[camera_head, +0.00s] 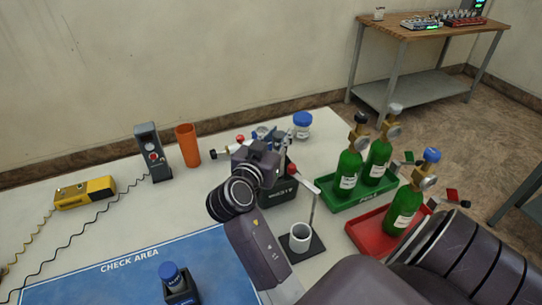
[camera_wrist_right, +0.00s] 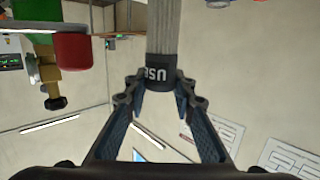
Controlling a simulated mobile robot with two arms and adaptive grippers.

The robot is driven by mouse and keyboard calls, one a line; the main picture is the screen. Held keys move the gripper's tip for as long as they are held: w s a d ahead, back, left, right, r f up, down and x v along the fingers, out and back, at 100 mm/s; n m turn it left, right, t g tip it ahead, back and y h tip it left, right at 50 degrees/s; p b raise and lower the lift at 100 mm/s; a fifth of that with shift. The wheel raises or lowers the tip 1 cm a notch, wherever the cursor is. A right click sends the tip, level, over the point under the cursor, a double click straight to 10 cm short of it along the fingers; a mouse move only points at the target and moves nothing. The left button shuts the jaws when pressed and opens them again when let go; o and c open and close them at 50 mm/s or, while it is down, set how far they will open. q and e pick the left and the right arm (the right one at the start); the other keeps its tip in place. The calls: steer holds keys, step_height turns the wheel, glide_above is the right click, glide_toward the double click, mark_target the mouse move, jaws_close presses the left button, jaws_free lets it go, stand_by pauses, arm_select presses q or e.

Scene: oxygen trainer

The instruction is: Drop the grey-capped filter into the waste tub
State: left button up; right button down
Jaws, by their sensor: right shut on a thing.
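My right gripper (camera_head: 270,146) is over the back middle of the table in the head view. In the right wrist view its fingers (camera_wrist_right: 160,82) are closed around the black, lettered end of a ribbed grey cylinder (camera_wrist_right: 164,28). This looks like the filter; I cannot make out a grey cap on it. In the head view I cannot make out the held piece clearly behind the gripper. An orange open tub (camera_head: 187,145), likely the waste tub, stands upright to the left of the gripper, apart from it. My left gripper is not in view.
A green tray (camera_head: 338,201) and a red tray (camera_head: 366,236) hold green bottles right of my gripper. A small pale cup (camera_head: 300,238) stands on a stand base. A grey device (camera_head: 153,153) stands beside the orange tub. A blue-capped piece (camera_head: 175,279) sits on the blue mat (camera_head: 110,283).

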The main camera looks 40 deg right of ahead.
mark_target(277, 150)
step_height(277, 150, down, 4)
steer(key=shift+r+b, duration=0.25)
steer(key=shift+b, duration=0.55)
steer(key=shift+f, duration=0.25)
steer(key=c, duration=1.7)
jaws_free()
steer(key=shift+o, duration=0.8)
